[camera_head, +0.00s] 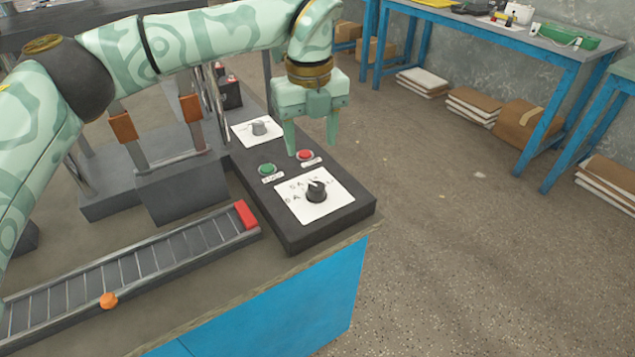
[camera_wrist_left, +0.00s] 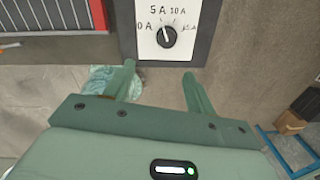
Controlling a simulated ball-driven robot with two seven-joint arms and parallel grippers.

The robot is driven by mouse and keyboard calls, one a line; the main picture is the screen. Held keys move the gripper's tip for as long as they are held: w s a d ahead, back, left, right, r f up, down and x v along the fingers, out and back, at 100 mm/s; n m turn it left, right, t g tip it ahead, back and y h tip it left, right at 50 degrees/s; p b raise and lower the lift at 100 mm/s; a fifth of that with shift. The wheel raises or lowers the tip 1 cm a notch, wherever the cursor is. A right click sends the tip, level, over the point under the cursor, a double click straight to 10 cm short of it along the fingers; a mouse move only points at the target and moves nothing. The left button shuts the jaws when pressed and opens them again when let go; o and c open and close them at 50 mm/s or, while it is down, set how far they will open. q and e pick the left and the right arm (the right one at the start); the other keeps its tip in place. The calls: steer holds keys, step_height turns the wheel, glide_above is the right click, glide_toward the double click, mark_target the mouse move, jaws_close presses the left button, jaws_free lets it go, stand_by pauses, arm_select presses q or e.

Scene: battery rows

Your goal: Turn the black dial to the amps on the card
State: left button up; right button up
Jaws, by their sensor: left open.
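The black dial (camera_head: 317,191) sits on a white scale plate (camera_head: 335,203) near the front of a dark control box. In the left wrist view the dial (camera_wrist_left: 167,38) has a white line pointing up and slightly left, toward the 5 A label. The plate (camera_wrist_left: 150,47) also reads 0 A at left and 10 A at upper right; a further mark at right is unclear. My left gripper (camera_head: 311,148) is open and empty, fingers pointing down, above and behind the dial, apart from it. It also shows in the left wrist view (camera_wrist_left: 158,69). I cannot make out the card.
Behind the dial are a green button (camera_head: 267,169), a red button (camera_head: 305,154) and a grey knob (camera_head: 259,128). A slatted rail (camera_head: 130,270) with a red end block (camera_head: 246,214) lies to the left. Floor is open to the right, before a blue-legged bench (camera_head: 480,27).

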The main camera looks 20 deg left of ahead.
mark_target(316, 186)
arm_select(q)
steer(key=f+b, duration=0.1)
steer(key=f, duration=0.3)
steer(key=w+f+b, duration=0.1)
steer(key=f, duration=0.3)
steer(key=w+f+b, duration=0.1)
steer(key=f+b, duration=0.1)
steer(key=f, duration=0.2)
steer(key=shift+w+d+f, duration=0.1)
steer(key=shift+f, duration=0.25)
steer(key=shift+r, duration=0.1)
arm_select(e)
steer(key=shift+n+g+h, duration=0.3)
steer(key=shift+n+h, duration=0.1)
steer(key=shift+n, duration=0.1)
steer(key=w+d+f, duration=0.2)
steer(key=f, duration=0.1)
steer(key=shift+d, duration=0.15)
arm_select(q)
steer(key=c, duration=1)
arm_select(e)
steer(key=shift+w, duration=0.1)
